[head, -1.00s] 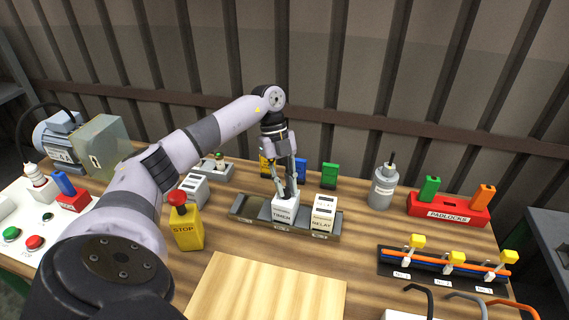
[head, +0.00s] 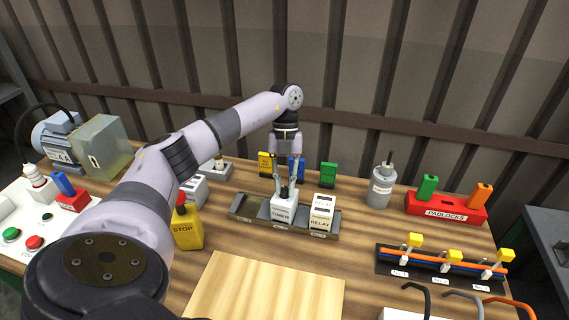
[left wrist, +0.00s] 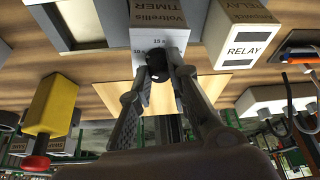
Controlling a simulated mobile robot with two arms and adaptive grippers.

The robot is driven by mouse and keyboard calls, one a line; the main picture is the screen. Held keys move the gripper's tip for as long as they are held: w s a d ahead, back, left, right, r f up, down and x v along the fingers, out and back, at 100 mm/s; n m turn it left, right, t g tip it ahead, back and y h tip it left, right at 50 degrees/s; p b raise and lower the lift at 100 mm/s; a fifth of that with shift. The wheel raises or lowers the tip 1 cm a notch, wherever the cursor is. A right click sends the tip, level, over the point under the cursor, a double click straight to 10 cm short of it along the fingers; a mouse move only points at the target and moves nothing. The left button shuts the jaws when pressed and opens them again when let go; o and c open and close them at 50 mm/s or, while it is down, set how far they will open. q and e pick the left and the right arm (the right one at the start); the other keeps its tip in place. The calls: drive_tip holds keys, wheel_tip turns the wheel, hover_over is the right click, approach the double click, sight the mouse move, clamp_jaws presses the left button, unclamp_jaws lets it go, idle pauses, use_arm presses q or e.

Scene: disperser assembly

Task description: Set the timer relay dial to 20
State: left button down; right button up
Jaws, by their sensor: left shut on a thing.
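The white timer relay (head: 281,214) stands upright in a slot of a grey rail holder (head: 247,205), left of middle on the bench. It also shows in the left wrist view (left wrist: 176,38), with "TIMER" on its face and small scale marks. My left gripper (head: 284,190) reaches down onto the relay's top from above. In the left wrist view its fingertips (left wrist: 157,74) are shut on a round black dial (left wrist: 154,56). The fingers hide part of the dial and scale, and I cannot tell its setting. My right gripper is not in view.
A white relay (head: 323,212) marked "RELAY" stands close right of the timer. A yellow stop button box (head: 187,229) stands at left. A bare wooden board (head: 262,288) lies in front. A red padlock holder (head: 446,208) is at right.

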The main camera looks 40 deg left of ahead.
use_arm(q)
drive_tip(key=shift+m+y, duration=0.3)
drive_tip(key=shift+m, duration=0.7)
drive_tip(key=shift+w+d+m+g+y, duration=0.1)
drive_tip(key=shift+m+g+y, duration=0.4)
drive_tip(key=shift+m, duration=1.2)
drive_tip(key=shift+d+m+y+b, duration=0.1)
drive_tip(key=shift+m+y+b, duration=0.3)
drive_tip(key=shift+m, duration=0.9)
drive_tip(key=shift+m+y+b, duration=0.1)
drive_tip(key=shift+m+y, duration=0.6)
drive_tip(key=shift+m, duration=0.6)
drive_tip(key=shift+d+m+t+y, duration=0.15)
drive_tip(key=shift+m+y, duration=0.3)
drive_tip(key=shift+m, duration=0.8)
drive_tip(key=shift+m+t+y, duration=0.25)
drive_tip(key=shift+m+y, duration=0.2)
drive_tip(key=shift+m, duration=0.8)
drive_tip(key=shift+s+m+t+y+b, duration=0.1)
drive_tip(key=shift+m+t+y+b, duration=0.25)
drive_tip(key=shift+m, duration=0.85)
drive_tip(key=shift+s+m+t+y+b, duration=0.1)
drive_tip(key=shift+m+t+y+b, duration=0.2)
drive_tip(key=shift+m, duration=0.9)
